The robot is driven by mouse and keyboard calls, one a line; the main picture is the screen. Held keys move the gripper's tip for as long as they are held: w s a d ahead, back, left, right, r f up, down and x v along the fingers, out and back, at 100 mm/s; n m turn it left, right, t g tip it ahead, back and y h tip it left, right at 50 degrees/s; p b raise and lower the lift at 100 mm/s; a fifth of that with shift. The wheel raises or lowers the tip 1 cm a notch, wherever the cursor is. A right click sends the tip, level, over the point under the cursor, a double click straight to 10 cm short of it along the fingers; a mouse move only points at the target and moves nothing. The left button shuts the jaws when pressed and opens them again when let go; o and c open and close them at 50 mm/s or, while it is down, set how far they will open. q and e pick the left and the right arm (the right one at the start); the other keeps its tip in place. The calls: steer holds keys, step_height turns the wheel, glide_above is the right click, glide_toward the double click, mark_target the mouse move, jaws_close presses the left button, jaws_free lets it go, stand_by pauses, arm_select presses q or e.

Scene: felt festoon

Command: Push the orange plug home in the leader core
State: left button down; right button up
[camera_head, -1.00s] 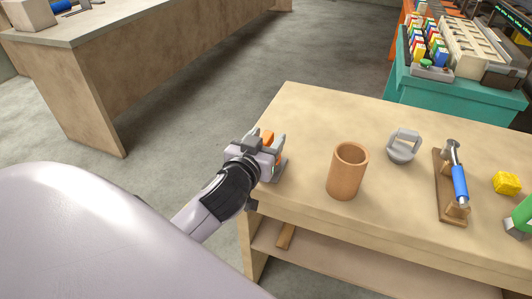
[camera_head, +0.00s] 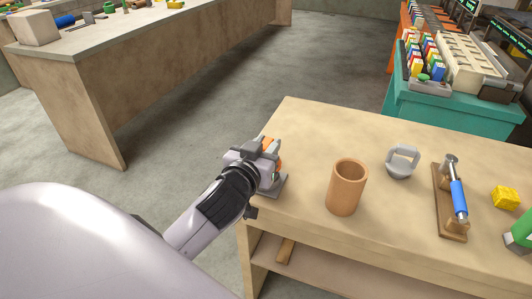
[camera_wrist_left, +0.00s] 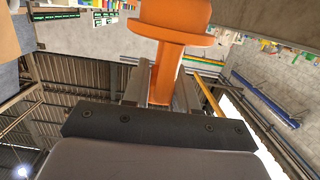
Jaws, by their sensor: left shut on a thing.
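The plug's wide head and flange stand out past the fingers there. In the head view only small orange parts show around the fingers. A grey base (camera_head: 274,187) sits on the table just under the gripper, mostly hidden by it. I cannot tell whether this is the leader core, or whether the plug touches it. My right gripper is not in view.
A brown open cylinder (camera_head: 346,188) stands close to the right of the gripper. Farther right are a grey ring-shaped piece (camera_head: 402,161), a blue-handled tool on a wooden stand (camera_head: 452,200) and a yellow block (camera_head: 505,197). The table's far left part is clear.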

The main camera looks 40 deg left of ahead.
arm_select(q)
step_height(320, 180, up, 17)
steer(key=p, duration=0.4)
steer(key=shift+r, duration=0.15)
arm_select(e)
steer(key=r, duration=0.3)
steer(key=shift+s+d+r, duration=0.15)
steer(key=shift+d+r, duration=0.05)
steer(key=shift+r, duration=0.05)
